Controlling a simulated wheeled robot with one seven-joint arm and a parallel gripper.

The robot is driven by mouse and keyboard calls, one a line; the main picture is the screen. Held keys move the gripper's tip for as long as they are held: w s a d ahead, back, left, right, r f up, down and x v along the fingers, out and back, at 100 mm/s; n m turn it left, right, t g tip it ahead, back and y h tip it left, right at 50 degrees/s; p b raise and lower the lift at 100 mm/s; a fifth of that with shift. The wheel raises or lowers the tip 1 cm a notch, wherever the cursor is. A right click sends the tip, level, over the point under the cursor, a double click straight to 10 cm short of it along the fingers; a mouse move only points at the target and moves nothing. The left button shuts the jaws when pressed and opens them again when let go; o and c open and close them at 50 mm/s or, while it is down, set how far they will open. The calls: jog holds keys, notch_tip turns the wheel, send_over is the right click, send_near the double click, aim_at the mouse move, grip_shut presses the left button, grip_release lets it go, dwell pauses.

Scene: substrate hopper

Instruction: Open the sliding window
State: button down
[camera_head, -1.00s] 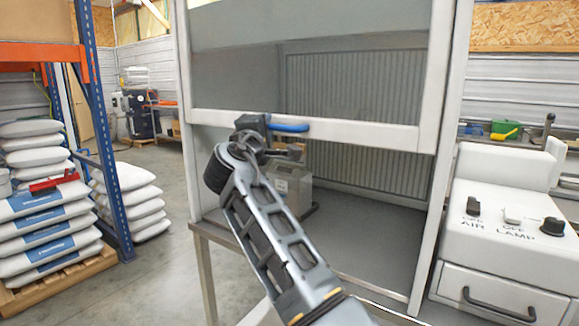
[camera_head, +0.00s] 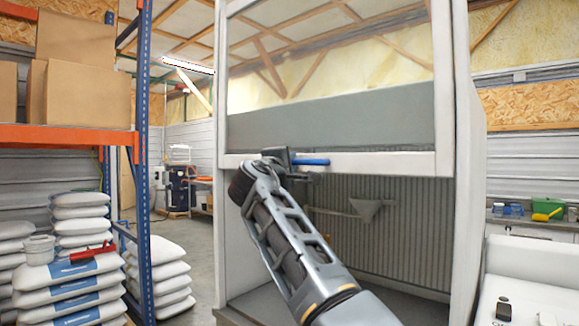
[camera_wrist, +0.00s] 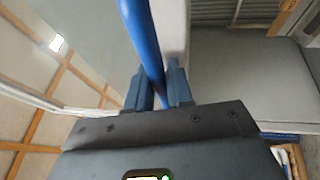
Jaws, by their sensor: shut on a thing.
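The sliding window (camera_head: 330,60) is a clear pane in a white frame on the front of a white cabinet. Its white bottom rail (camera_head: 390,163) stands well above the cabinet floor, with an opening below it. A blue handle bar (camera_head: 311,162) is fixed on the bottom rail, and it also shows in the wrist view (camera_wrist: 140,35). My gripper (camera_head: 284,160) is at the left part of the handle. In the wrist view its two fingers (camera_wrist: 160,88) are closed around the blue bar. The grasped part of the bar is partly hidden by the fingers.
The cabinet's right post (camera_head: 462,150) stands close to the window. A white control console (camera_head: 525,290) is at lower right. A blue and orange rack (camera_head: 145,150) with boxes and stacked white sacks (camera_head: 75,275) stands at left.

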jog(key=c, duration=1.1)
grip_release()
jog(key=shift+s+f, duration=0.1)
jog(key=b+v, duration=0.2)
jog(key=v, duration=0.5)
jog(key=shift+s+a, duration=0.2)
jog(key=shift+s, duration=0.05)
jog(key=shift+f, duration=0.1)
